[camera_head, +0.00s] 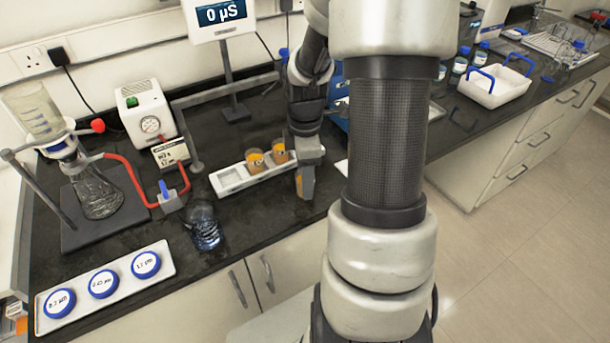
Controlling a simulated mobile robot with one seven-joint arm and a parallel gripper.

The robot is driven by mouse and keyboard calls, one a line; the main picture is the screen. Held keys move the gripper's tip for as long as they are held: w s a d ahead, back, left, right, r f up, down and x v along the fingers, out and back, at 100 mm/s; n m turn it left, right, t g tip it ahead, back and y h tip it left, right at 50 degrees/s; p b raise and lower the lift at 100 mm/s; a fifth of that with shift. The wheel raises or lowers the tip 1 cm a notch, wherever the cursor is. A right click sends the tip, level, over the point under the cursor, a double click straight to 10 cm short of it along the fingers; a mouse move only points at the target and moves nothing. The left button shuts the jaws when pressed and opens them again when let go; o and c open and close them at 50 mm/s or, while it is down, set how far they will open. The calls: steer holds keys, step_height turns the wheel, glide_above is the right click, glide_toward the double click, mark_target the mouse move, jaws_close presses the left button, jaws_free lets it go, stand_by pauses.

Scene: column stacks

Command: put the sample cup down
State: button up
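Two sample cups with orange-yellow contents, a left one (254,160) and a right one (279,152), stand in a white holder (232,179) on the dark bench. My gripper (305,188) points down at the right end of the holder, just right of the right cup and low over the bench. I see it from the side, so the gap between its fingers is hidden. A yellowish tint shows at the fingers, but I cannot tell whether a cup is between them.
A meter display (221,14) reading 0 µS stands behind the holder. A flask (98,194) with red tubing, a glass beaker (204,227) and a white tray (111,283) of blue-rimmed discs are at the left. My arm hides the bench's middle right.

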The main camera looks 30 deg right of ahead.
step_height(320, 180, up, 12)
steer(key=p, duration=0.1)
steer(key=shift+r+p, duration=0.2)
steer(key=shift+p, duration=0.15)
stand_by(0.4)
